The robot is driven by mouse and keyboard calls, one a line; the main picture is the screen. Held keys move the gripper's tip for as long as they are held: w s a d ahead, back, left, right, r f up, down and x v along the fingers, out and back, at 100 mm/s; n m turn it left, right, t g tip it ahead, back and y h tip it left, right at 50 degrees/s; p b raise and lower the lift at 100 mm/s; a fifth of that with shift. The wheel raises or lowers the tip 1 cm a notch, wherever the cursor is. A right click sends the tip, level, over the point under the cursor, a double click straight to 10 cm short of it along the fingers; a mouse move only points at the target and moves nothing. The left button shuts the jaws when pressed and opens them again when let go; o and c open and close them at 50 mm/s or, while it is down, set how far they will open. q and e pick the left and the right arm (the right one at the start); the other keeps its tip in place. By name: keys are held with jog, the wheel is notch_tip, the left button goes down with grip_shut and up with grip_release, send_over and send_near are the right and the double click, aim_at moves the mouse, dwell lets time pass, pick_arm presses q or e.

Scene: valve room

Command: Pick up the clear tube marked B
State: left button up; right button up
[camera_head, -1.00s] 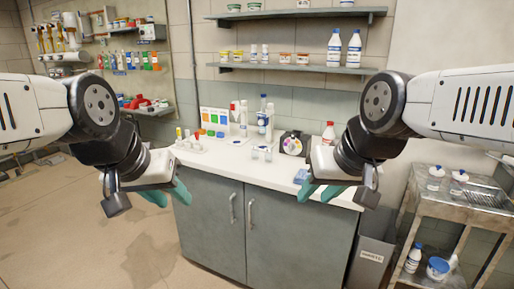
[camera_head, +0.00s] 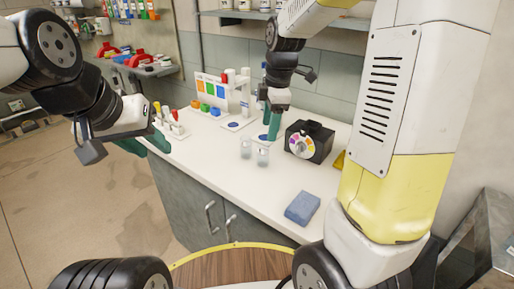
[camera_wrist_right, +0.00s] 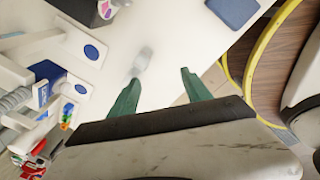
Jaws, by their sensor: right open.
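Two small clear tubes or cups stand on the white counter (camera_head: 215,165), a left one (camera_head: 246,149) and a right one (camera_head: 263,157). No letter B can be read on either. My right gripper (camera_head: 268,136) points down just behind and above them, open and empty. In the right wrist view its green fingers (camera_wrist_right: 161,80) are apart, and a blurred clear tube (camera_wrist_right: 145,58) stands beyond the left finger. My left gripper (camera_head: 145,146) hangs left of the counter's edge; its fingers overlap, so its opening is unclear.
A black box with a colour wheel (camera_head: 310,143) stands right of the tubes. A blue sponge-like block (camera_head: 302,208) lies at the front. A rack of small tubes (camera_head: 168,124) and a colour card (camera_head: 209,88) stand at the left and back. The counter's front is mostly clear.

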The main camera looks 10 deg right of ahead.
aim_at(263, 154)
jog(key=w+f+n, duration=0.2)
jog(key=f, duration=0.3)
jog(key=w+f+n+g, duration=0.1)
jog(key=w+f+n, duration=0.1)
jog(key=f, duration=0.2)
jog(key=w+f+n+h, duration=0.1)
jog(key=w+f+n, duration=0.1)
jog(key=f, duration=0.3)
jog(key=shift+a+f, duration=0.35)
jog(key=shift+a, duration=0.05)
grip_shut()
